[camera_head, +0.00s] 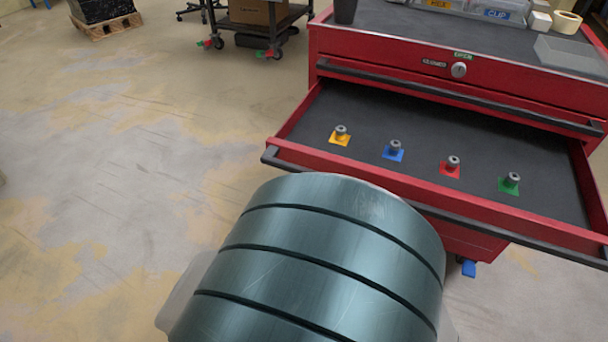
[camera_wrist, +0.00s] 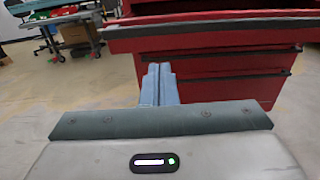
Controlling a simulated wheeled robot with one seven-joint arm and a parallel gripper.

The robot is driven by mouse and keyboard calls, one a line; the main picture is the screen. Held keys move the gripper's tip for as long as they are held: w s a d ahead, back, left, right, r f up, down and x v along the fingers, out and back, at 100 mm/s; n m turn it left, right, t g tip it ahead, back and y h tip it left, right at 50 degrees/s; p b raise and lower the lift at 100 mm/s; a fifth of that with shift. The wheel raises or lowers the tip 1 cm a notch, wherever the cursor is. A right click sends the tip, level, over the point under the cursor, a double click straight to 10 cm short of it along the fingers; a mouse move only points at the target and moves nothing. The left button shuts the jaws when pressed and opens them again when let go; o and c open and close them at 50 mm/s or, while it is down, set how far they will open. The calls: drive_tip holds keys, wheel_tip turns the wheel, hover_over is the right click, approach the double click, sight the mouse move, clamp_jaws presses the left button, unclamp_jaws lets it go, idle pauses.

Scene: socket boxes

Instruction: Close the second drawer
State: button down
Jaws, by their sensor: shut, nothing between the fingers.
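The second drawer (camera_head: 545,228) of the red tool cabinet stands pulled out in the head view. It has a dark lining, a red front and a dark handle bar along its front edge. In the wrist view the drawer (camera_wrist: 215,43) spans the upper right, with its handle across it. My gripper (camera_wrist: 159,69) is shut and empty in the wrist view. Its fingertips appear just below the drawer's handle, toward the drawer's left part; I cannot tell whether they touch it. In the head view my arm hides the gripper and part of the drawer front.
Several small pegs on coloured squares, one yellow (camera_head: 340,136), stand in the drawer. The cabinet top (camera_head: 410,22) holds a dark cup (camera_head: 345,11) and labelled boxes (camera_head: 498,12). A cart (camera_head: 262,18) and a pallet (camera_head: 106,26) stand farther back. The floor at left is clear.

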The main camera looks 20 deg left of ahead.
drive_tip(key=w+b, duration=0.3)
drive_tip(key=w, duration=0.9)
drive_tip(key=shift+w, duration=0.35)
drive_tip(key=shift+w, duration=0.1)
